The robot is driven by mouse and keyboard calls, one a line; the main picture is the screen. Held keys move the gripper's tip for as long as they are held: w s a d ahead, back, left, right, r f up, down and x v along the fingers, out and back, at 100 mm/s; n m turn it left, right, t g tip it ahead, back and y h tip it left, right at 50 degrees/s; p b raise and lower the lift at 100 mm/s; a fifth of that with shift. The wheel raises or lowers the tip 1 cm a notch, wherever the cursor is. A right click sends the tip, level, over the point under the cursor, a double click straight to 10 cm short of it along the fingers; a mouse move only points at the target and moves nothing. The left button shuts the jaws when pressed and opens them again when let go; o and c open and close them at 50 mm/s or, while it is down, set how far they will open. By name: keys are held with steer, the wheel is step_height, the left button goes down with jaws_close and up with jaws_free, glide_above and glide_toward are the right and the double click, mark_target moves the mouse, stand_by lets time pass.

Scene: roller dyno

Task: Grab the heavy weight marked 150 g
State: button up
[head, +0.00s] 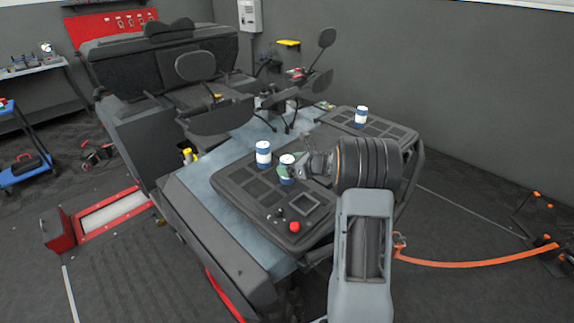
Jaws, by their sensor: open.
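One weight (263,154) is at the left, one weight (287,160) is in the middle by my gripper, and one weight (361,116) is farther back at the right. Their markings are too small to read, so I cannot tell which says 150 g. My gripper (289,172) reaches in from the right and is open, with its fingers at the middle weight. The fingers partly cover that weight's lower part. I cannot tell whether they touch it.
The black panel (250,190) has a red button (295,227) and small knobs at its front. Dark mirrors and a seat-like block (150,55) stand behind. A blue cart (25,170) is at the left. An orange hose (470,264) lies on the floor at right.

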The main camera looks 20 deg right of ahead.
steer(key=shift+x, duration=0.9)
steer(key=shift+c, duration=0.5)
steer(key=c, duration=1)
steer(key=shift+r, duration=0.1)
